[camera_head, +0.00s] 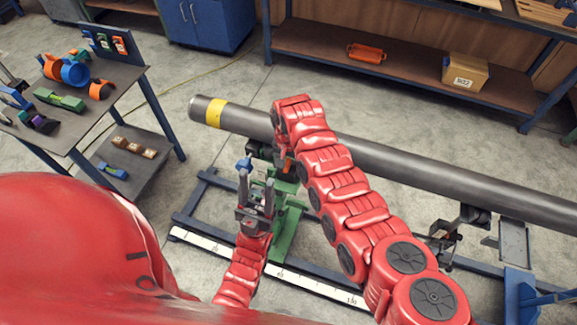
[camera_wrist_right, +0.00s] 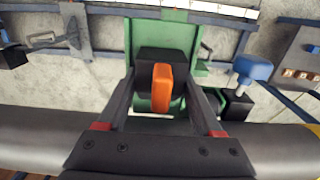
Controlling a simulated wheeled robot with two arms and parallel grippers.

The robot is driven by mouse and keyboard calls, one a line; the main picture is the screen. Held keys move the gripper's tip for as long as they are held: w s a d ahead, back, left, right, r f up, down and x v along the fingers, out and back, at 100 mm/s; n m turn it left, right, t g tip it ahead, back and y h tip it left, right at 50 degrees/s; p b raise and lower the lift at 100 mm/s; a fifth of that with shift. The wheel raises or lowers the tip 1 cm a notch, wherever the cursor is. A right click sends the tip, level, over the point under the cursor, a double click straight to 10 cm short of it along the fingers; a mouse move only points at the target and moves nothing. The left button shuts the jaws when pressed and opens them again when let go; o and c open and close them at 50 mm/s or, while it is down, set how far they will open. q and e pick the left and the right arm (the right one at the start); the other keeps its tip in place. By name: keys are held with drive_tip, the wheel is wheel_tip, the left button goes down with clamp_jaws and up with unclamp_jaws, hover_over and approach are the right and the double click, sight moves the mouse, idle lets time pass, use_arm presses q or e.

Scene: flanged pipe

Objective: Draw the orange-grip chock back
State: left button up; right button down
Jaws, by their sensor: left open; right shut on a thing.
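The orange grip (camera_wrist_right: 162,88) stands up from a dark chock (camera_wrist_right: 165,62) on a green stand (camera_wrist_right: 185,30), beside the grey pipe (camera_wrist_right: 35,150). In the right wrist view the fingers of my right gripper (camera_wrist_right: 162,80) are shut on the chock from both sides. In the head view my right arm reaches over the pipe (camera_head: 385,162) and its own links mostly hide that gripper and the chock. My left gripper (camera_head: 256,185) is open and empty, its fingers pointing up in front of the stand. A blue grip (camera_head: 243,164) shows by its left fingertip; contact is unclear.
The pipe runs across the frame above a blue floor frame with a white scale strip (camera_head: 306,284). A tool table (camera_head: 105,85) with clamps stands at left. A shelf (camera_head: 405,78) with a box lies behind. Bare floor lies between them.

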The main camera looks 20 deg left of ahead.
sight(288, 159)
idle(0.3)
unclamp_jaws()
drive_tip(key=shift+r, duration=0.15)
idle(0.3)
drive_tip(key=shift+r+p, duration=0.6)
drive_tip(key=shift+r, duration=0.45)
drive_tip(key=shift+r+p, duration=0.35)
drive_tip(key=shift+r, duration=2)
